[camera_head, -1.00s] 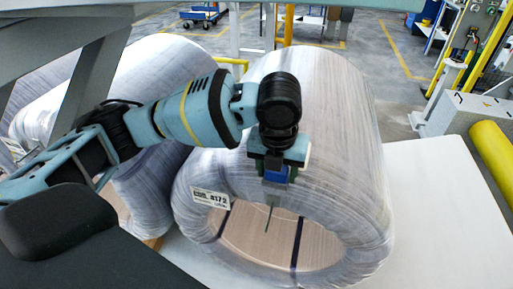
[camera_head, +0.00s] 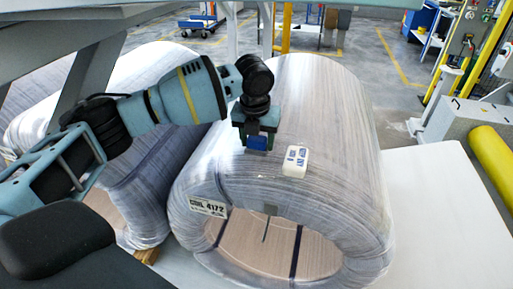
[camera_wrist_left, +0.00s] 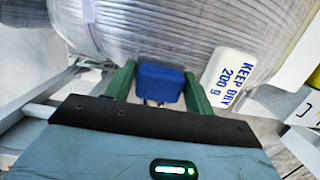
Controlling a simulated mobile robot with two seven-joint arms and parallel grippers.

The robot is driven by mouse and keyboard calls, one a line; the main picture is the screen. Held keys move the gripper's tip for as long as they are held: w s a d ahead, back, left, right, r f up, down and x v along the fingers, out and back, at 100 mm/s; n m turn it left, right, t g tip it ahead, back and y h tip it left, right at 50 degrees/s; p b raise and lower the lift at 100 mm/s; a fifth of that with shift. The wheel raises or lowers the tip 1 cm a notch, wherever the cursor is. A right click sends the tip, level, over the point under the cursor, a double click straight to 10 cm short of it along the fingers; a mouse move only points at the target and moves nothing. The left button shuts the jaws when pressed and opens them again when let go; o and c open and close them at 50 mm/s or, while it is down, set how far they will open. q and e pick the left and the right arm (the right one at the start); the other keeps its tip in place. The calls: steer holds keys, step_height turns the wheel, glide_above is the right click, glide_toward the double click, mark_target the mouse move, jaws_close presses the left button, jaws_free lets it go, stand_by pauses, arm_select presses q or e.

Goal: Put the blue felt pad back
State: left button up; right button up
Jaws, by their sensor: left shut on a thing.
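My left gripper (camera_head: 256,146) is shut on the blue felt pad (camera_head: 257,143), a small blue block. In the left wrist view the pad (camera_wrist_left: 160,83) sits between the two green fingers of the gripper (camera_wrist_left: 159,90). The gripper is over the upper front of the wrapped coil (camera_head: 300,110); whether the pad touches the wrap I cannot tell. My right gripper is not in view.
A label (camera_head: 208,208) is on the coil's front rim. A small grey tab (camera_head: 270,210) with a thin rod hangs at the coil's opening. A second wrapped coil (camera_head: 150,185) stands to the left. The white table top (camera_head: 440,210) is bare at right.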

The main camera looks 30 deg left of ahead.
mark_target(256, 148)
arm_select(q)
steer(key=shift+w+a, duration=0.1)
steer(key=shift+w+a, duration=0.2)
steer(key=shift+f, duration=1.75)
steer(key=shift+f, duration=0.1)
steer(key=o, duration=1)
steer(key=shift+f, duration=0.1)
steer(key=r, duration=0.4)
steer(key=s+r, duration=0.1)
steer(key=r, duration=0.7)
steer(key=shift+s+d+r+p, duration=0.1)
steer(key=shift+s+d+p, duration=0.15)
steer(key=shift+s+p, duration=0.15)
